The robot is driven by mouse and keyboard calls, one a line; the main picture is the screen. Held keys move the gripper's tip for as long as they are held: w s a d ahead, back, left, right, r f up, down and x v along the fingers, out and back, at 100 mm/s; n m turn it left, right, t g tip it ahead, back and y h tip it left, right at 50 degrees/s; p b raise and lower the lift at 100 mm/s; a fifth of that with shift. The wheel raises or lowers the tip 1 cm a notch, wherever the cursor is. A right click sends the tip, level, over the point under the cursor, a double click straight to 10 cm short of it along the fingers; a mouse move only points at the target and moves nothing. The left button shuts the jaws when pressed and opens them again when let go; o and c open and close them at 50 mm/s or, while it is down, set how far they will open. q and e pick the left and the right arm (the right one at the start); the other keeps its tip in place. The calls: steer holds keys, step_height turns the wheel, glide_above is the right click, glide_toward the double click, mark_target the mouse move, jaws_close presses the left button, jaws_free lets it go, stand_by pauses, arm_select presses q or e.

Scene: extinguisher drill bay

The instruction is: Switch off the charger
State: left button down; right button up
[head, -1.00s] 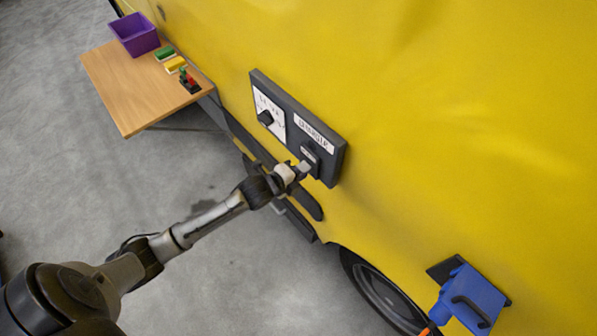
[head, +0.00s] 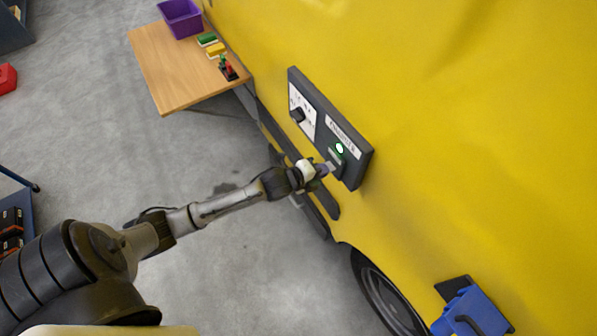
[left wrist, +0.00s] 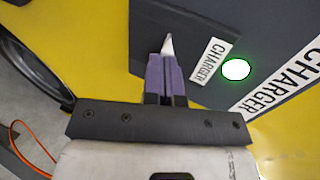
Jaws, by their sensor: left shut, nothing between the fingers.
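A dark panel (head: 362,168) is mounted on the yellow vehicle side. Its charger switch has a plate labelled CHARGER (left wrist: 213,60) and a round lamp (head: 340,148) glowing white-green, also bright in the left wrist view (left wrist: 236,69). A pale metal lever (left wrist: 168,43) shows just past the purple fingertips of my left gripper (head: 325,170). The left gripper is shut and empty, close against the lever; I cannot tell whether they touch. The fingers hide the lever's base. My right gripper is not in view.
A wooden table (head: 170,75) holds a purple bin (head: 181,20) and small coloured items. A blue box (head: 475,312) is mounted low on the vehicle at right, near a wheel (head: 380,292). Open floor lies below the table.

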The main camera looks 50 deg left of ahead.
arm_select(q)
steer(key=p+v, duration=0.1)
steer(key=v, duration=1.1)
steer(key=shift+s+r, duration=0.15)
steer(key=shift+r, duration=0.25)
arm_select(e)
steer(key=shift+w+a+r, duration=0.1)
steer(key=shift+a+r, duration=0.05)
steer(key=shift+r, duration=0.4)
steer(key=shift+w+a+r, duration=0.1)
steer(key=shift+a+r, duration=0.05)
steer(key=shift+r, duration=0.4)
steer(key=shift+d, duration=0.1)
